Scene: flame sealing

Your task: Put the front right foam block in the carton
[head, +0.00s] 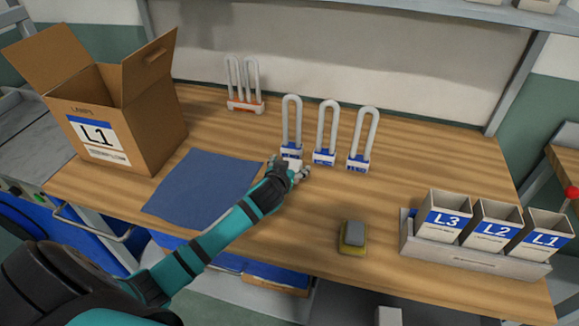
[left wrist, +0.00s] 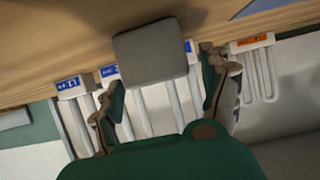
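A grey foam block (left wrist: 152,50) shows in the left wrist view between and just beyond the fingers of my left gripper (left wrist: 163,85). A gap shows between the block and the right-hand finger, and the fingers look spread. In the head view my left gripper (head: 288,172) is in front of the leftmost blue-based lamp, with a pale piece (head: 291,162) between its fingers. I cannot tell whether the block rests on anything. The open carton (head: 125,120), labelled L1, stands at the back left, and its inside bottom is hidden. My right gripper is out of view.
Blue-based lamps (head: 326,132) stand upright just behind my left gripper; an orange-based lamp (head: 244,103) stands further back. A blue mat (head: 200,188) lies between carton and gripper. A grey-topped yellow item (head: 353,237) and a rack of labelled bins (head: 470,258) are at right.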

